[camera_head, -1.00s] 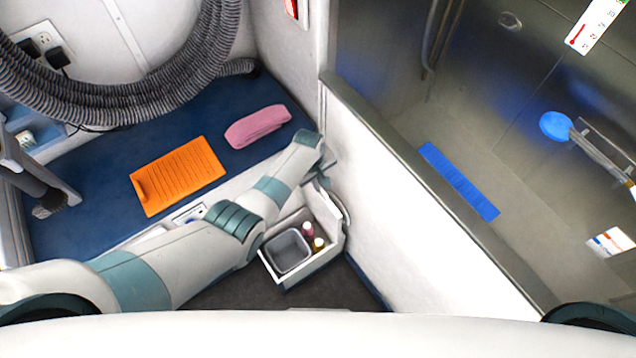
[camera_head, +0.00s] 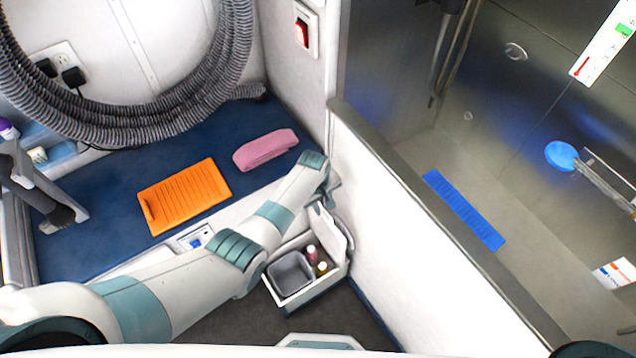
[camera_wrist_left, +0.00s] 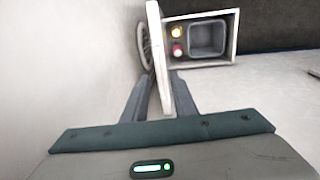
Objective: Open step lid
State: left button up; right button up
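The step (camera_head: 300,301) is a white box low on the floor against the white partition. Its lid (camera_head: 333,232) stands raised at the box's right side, and the inside shows. Inside are a grey bin (camera_head: 290,272) and two small bottles, one pink (camera_head: 311,255) and one yellow (camera_head: 322,268). My left gripper (camera_head: 322,204) is at the lid's upper edge, partly hidden by my wrist. In the left wrist view, its fingers (camera_wrist_left: 165,92) lie on both sides of the lid (camera_wrist_left: 168,55) and appear closed on it. The opened box (camera_wrist_left: 232,35) is beyond. My right gripper is out of view.
Dark floor (camera_head: 240,320) is free in front.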

pick_arm(q)
notch_tip(320, 180, up, 15)
jog(key=s+a, duration=0.1)
jog(key=shift+a, duration=0.3)
dwell(0.7)
jog(key=s+a+f+m+b, duration=0.1)
jog(key=s+a+f, duration=0.2)
jog(key=s+f, duration=0.5)
jog(key=s+a+f+m+b, duration=0.1)
jog(key=s+a+f+m, duration=0.2)
jog(key=f, duration=1)
jog(key=s+a+f+b, duration=0.1)
jog(key=s+a+f, duration=0.2)
jog(key=s+f, duration=0.55)
jog(key=s+a+f+m, duration=0.2)
jog(key=s+a+f, duration=0.2)
jog(key=s, duration=0.7)
jog(key=s+a+f+m+b, duration=0.1)
jog(key=s+a+f, duration=0.4)
jog(key=s+f, duration=0.3)
jog(key=s+a+f+m+y+b, duration=0.1)
jog(key=s+a+f, duration=0.4)
jog(key=s, duration=0.9)
jog(key=shift+f+m, duration=0.7)
jog(key=shift+m, duration=0.1)
jog(key=shift+s+d, duration=0.1)
